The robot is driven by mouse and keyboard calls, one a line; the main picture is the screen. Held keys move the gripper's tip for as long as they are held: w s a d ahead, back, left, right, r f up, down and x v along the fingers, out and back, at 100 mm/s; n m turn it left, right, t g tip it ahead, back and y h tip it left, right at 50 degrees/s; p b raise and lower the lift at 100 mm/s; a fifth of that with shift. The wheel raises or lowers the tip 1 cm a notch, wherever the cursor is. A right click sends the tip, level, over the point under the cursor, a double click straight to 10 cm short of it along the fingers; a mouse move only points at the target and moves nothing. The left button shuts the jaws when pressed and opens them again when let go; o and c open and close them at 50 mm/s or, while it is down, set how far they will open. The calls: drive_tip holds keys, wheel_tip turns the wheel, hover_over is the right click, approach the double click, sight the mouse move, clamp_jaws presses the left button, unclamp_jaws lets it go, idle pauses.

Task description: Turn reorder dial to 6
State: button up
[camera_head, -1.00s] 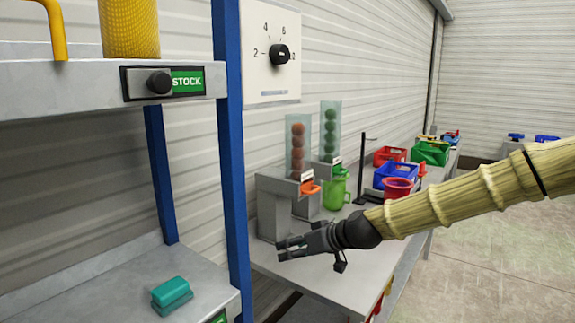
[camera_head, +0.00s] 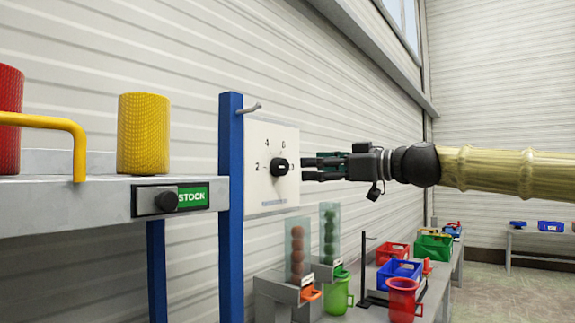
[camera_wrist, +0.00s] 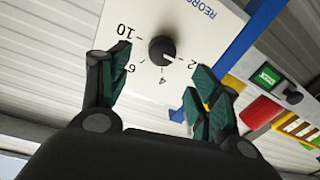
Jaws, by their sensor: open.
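The reorder dial is a black round knob (camera_head: 280,167) on a white wall panel (camera_head: 258,138) with printed numbers. In the wrist view the knob (camera_wrist: 162,50) sits just beyond the fingertips, with 2, 4, 6 and 10 readable around it. A small light mark on the knob seems to face the 2, but it is too small to be sure. My gripper (camera_head: 305,168) is level with the knob, to its right, its fingers pointing at the panel. In the wrist view my gripper (camera_wrist: 158,82) is open and empty, with its fingers spread apart and not touching the knob.
A blue post (camera_head: 231,200) with a hook stands left of the panel. A shelf (camera_head: 100,210) with a yellow cylinder (camera_head: 143,133) and a STOCK knob (camera_head: 167,202) is further left. Ball dispensers (camera_head: 298,255) and coloured bins (camera_head: 400,270) stand below on a bench.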

sight(285, 166)
drive_tip(key=p+x, duration=0.3)
drive_tip(key=x, duration=0.5)
drive_tip(key=shift+a, duration=0.3)
drive_tip(key=c, duration=1)
